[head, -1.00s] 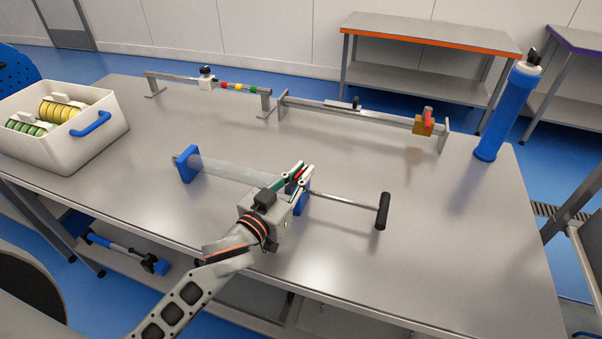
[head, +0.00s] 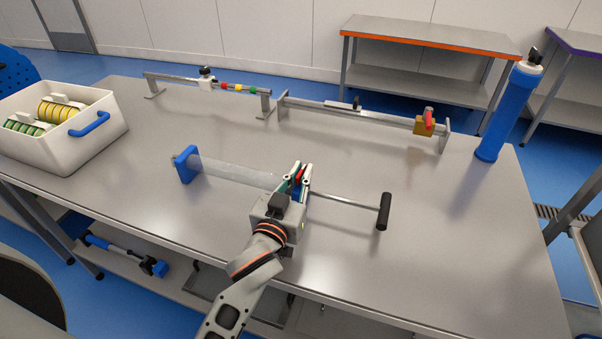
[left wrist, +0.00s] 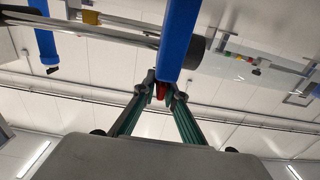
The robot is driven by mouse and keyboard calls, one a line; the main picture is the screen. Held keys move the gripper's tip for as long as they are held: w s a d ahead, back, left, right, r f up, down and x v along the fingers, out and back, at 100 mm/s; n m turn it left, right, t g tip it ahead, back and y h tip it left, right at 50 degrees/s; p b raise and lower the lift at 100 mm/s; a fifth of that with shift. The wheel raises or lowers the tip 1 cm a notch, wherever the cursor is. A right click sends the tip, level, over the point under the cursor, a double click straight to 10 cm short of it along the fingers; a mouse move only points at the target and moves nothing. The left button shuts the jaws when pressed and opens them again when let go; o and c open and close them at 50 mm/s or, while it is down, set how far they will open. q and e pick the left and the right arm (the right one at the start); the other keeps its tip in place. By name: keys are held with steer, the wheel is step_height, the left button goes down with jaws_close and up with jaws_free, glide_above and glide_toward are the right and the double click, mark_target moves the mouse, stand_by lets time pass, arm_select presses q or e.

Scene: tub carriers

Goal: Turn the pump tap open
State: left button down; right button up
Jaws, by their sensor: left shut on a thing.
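The pump lies across the front of the table in the head view, with a clear tube (head: 235,172), a blue end piece (head: 187,164) at left and a metal rod ending in a black handle (head: 384,211) at right. Its small red tap (head: 299,177) is at the right blue end, partly hidden by my fingers. My left gripper (head: 301,168) is shut on the tap. In the left wrist view, the red tap (left wrist: 161,91) sits between the fingertips (left wrist: 161,85), against the blue end piece (left wrist: 178,40). My right gripper is out of view.
A white tub (head: 95,140) with yellow and green discs stands at left. Two metal rails run along the back, the right one carrying a brass block with a red lever (head: 427,122). A blue cylinder (head: 507,112) stands at the right corner. The front right table is clear.

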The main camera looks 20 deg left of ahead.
mark_target(301, 171)
arm_select(q)
steer(key=c, duration=2.1)
jaws_free()
step_height(301, 171, up, 10)
steer(key=shift+r, duration=0.1)
